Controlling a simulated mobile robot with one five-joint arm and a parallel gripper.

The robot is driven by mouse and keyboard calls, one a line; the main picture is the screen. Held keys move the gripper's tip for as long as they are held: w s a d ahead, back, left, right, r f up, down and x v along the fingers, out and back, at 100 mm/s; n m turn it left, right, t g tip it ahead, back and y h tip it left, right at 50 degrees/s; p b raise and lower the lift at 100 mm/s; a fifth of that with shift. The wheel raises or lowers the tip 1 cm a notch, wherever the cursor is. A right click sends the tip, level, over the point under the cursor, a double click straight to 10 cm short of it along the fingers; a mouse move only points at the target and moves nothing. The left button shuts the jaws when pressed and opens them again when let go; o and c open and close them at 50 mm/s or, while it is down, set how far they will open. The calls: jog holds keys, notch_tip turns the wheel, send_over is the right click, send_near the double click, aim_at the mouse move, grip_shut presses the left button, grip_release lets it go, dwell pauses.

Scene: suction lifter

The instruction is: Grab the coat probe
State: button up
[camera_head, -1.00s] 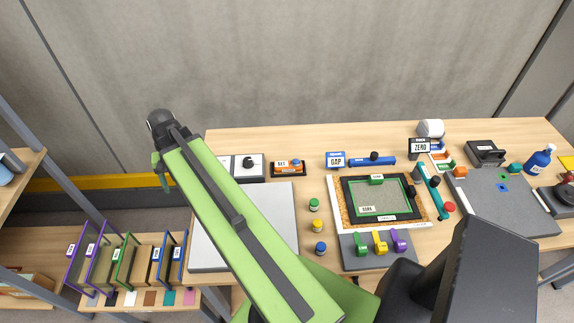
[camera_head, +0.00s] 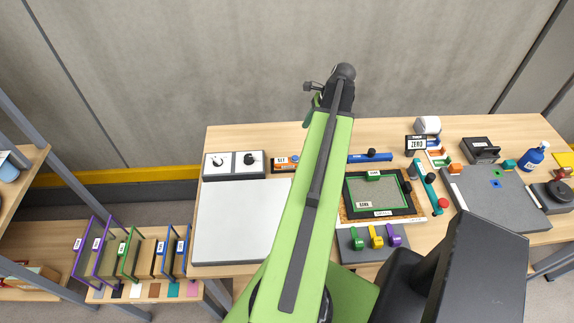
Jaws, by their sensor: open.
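My gripper (camera_head: 314,92) is small and partly hidden by my green arm. It is held high in front of the back wall, behind and above the table's back edge, with nothing seen in it; it is open. I cannot tell for sure which thing is the coat probe. Tool-like things on the table are a teal bar with a red end (camera_head: 431,187), right of the framed screen, and a blue bar with a black knob (camera_head: 371,157), near the back. My gripper is apart from both, up and to their left.
A white plate (camera_head: 235,225) lies left on the wooden table. A framed screen (camera_head: 384,196), coloured clips (camera_head: 376,237), a black ZERO block (camera_head: 416,146), a grey slab (camera_head: 500,200) and a blue bottle (camera_head: 533,158) crowd the right. A frame rack (camera_head: 128,257) stands lower left.

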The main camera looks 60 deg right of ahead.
jog(key=b, duration=1)
send_over(289, 160)
jog(key=s+d, duration=0.2)
jog(key=f, duration=1)
jog(key=shift+s+a+f, duration=0.15)
jog(key=shift+a+f, duration=0.1)
jog(key=shift+a, duration=0.1)
jog(key=shift+p, duration=0.3)
jog(key=b+x, duration=0.5)
jog(key=shift+w+f, duration=0.1)
jog(key=shift+w, duration=0.15)
jog(key=shift+r, duration=0.2)
jog(key=shift+c, duration=0.4)
grip_shut()
